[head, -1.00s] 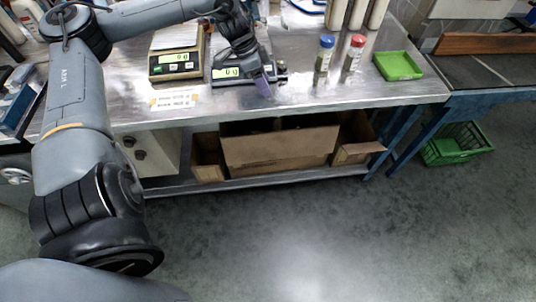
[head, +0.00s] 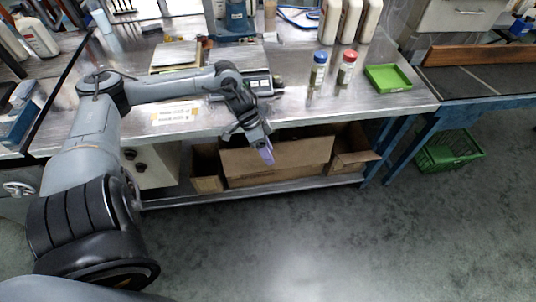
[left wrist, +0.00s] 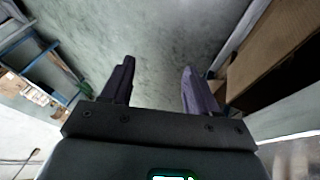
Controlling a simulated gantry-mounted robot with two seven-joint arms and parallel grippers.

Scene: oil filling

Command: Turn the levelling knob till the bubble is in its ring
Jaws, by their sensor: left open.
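My left gripper (head: 266,152) hangs just off the front edge of the steel bench, in front of the cardboard box on the lower shelf. In the left wrist view its two purple-grey fingers (left wrist: 158,75) are apart with nothing between them. A scale (head: 258,82) stands on the bench behind my left arm, which partly covers it. A small dark part at its right side may be the levelling knob (head: 277,80), too small to be sure. The bubble and its ring cannot be made out. My right gripper is not in view.
Another scale (head: 176,55) stands left of the first. A blue-capped bottle (head: 317,75), a red-capped bottle (head: 345,70) and a green tray (head: 389,78) stand to the right. A large cardboard box (head: 290,155) fills the shelf below. The floor in front is clear.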

